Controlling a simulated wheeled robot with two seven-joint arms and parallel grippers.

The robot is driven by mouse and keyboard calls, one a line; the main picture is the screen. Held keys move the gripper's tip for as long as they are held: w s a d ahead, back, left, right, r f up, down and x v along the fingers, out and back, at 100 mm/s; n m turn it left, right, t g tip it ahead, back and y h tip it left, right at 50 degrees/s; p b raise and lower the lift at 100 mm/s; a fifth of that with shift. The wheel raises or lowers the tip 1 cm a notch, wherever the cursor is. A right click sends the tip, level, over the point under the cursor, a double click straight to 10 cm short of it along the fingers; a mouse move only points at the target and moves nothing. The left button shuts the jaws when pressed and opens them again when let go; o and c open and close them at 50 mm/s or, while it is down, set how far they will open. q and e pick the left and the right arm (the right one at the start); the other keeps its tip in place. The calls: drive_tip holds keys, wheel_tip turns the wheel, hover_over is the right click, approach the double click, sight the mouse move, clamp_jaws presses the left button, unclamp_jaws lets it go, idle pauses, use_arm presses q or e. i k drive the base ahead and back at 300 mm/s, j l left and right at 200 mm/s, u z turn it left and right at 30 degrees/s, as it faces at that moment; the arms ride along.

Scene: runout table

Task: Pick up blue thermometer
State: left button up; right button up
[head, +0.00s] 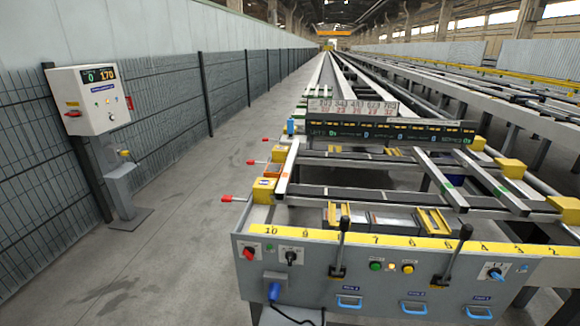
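I cannot clearly make out a blue thermometer in the head view. A small upright blue item (290,126) stands at the left end of the dark display bar; it is too small to identify. Another blue item (274,291) sits under a grey box on the table's front panel, beside a black cable, and looks like a plug. Neither of my grippers is in view.
The runout table (335,262) fills the right and centre, with two upright black levers (341,240) (458,248) and red-tipped handles (228,198) sticking out left. A white control box (90,98) stands on a post at left. The grey floor aisle (195,220) between is clear.

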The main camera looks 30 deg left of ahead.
sight(290, 122)
drive_tip(key=i+j+z, duration=0.2)
drive_tip(key=j, duration=0.35)
drive_tip(key=i+j+z, duration=0.2)
drive_tip(key=j, duration=0.35)
drive_tip(key=i+j+z, duration=0.2)
drive_tip(key=j, duration=0.35)
drive_tip(key=j+z, duration=0.2)
drive_tip(key=j, duration=0.4)
